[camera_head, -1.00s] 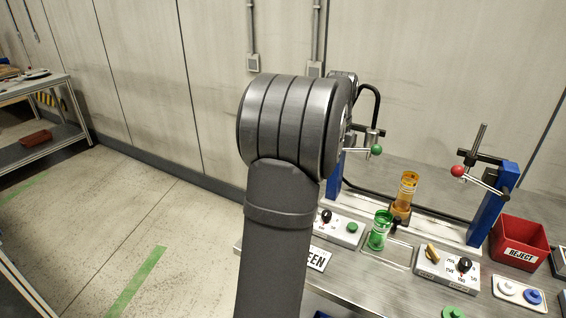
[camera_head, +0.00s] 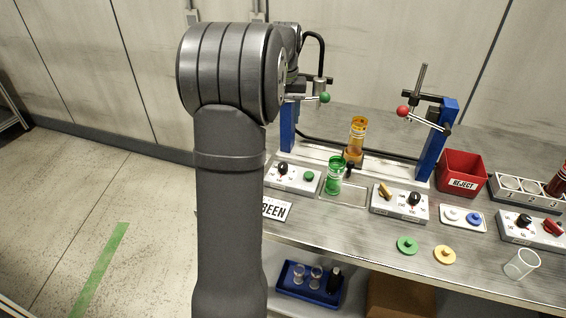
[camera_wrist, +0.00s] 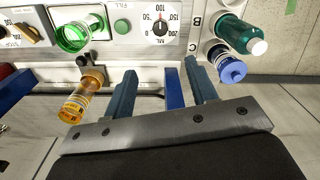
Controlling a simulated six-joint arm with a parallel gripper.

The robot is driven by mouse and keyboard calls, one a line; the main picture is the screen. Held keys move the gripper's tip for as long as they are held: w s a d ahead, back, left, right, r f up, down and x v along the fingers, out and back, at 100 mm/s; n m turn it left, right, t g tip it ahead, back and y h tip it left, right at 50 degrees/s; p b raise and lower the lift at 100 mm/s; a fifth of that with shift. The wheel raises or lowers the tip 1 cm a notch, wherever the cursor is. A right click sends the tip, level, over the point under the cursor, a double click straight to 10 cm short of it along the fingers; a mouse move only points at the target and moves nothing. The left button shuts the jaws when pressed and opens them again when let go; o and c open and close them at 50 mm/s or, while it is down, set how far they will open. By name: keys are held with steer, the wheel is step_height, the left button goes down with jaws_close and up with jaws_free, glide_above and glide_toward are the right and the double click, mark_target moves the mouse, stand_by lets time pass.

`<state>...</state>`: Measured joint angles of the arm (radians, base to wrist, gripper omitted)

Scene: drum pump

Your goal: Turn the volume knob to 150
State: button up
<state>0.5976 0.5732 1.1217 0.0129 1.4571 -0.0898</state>
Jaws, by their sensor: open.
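The volume knob (camera_wrist: 159,26) is black and round on a white box, inside a dial marked 50, 100, 150 and 200 ML. Its pale pointer seems to face up towards 100, but it is small. A green FILL button (camera_wrist: 122,26) sits left of it. In the head view the same knob (camera_head: 283,168) and box (camera_head: 296,184) stand at the bench's left. My gripper (camera_wrist: 160,68) is open and empty in the wrist view, its two blue-grey fingers apart, below the knob in the picture and not touching it. The arm hides the gripper in the head view.
A green vial (camera_head: 335,176) and an amber vial (camera_head: 357,139) stand right of the box. A second knob box (camera_head: 400,203), a red REJECT bin (camera_head: 461,174) and blue posts (camera_head: 437,140) are further right. Teal and blue bottles (camera_wrist: 233,68) flank the box's right side in the wrist view.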

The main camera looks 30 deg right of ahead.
mark_target(283, 165)
step_height(283, 165, down, 18)
steer(key=n, duration=0.9)
steer(key=shift+a, duration=0.1)
steer(key=c, duration=1)
steer(key=shift+o, duration=0.2)
